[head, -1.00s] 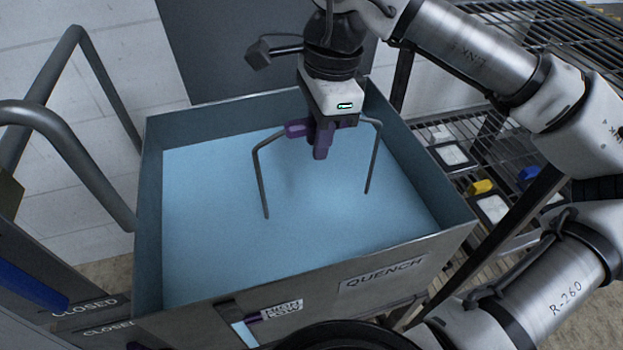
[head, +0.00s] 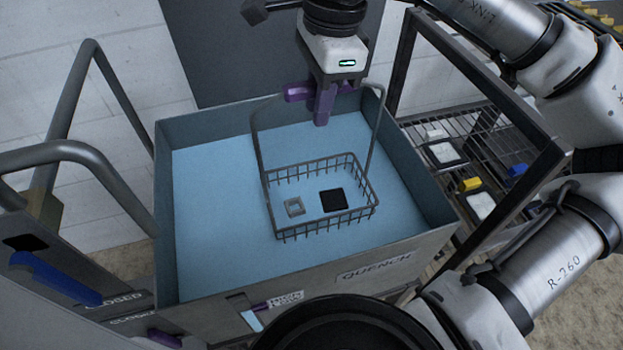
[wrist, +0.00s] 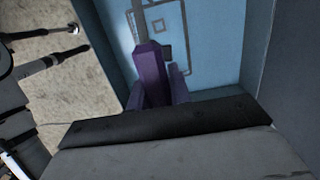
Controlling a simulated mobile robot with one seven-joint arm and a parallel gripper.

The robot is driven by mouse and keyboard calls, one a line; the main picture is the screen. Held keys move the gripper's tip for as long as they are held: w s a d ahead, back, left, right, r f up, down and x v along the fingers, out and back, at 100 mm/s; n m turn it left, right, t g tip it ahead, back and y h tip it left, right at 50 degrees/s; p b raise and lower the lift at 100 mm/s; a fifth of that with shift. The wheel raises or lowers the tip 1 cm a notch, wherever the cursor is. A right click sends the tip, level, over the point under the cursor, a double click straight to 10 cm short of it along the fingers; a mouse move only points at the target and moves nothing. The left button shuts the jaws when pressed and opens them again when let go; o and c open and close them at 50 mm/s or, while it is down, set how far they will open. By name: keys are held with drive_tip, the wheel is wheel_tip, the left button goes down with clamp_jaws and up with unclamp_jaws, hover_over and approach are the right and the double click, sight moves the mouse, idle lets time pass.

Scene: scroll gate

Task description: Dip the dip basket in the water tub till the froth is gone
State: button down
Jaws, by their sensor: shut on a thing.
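The dip basket (head: 322,219) is a grey wire basket with a tall handle. It hangs upright over the water tub (head: 230,284), which is marked QUENCH and holds light blue water. Inside the basket lie a small grey square frame (head: 294,207) and a black square piece (head: 333,200). I see no froth on either. My gripper (head: 322,115) has purple fingers and is shut on the handle's top bar. Whether the basket's underside touches the water I cannot tell. In the wrist view the purple fingers (wrist: 152,75) partly hide the basket (wrist: 165,22).
A rack (head: 470,150) with small yellow, blue and white pieces stands right of the tub. A bent grey rail (head: 60,150) and a panel with a blue lever (head: 55,279) are at left. The tub's walls surround the basket.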

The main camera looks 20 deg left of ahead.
drive_tip(key=shift+r+p, duration=2.6)
drive_tip(key=shift+r, duration=1.35)
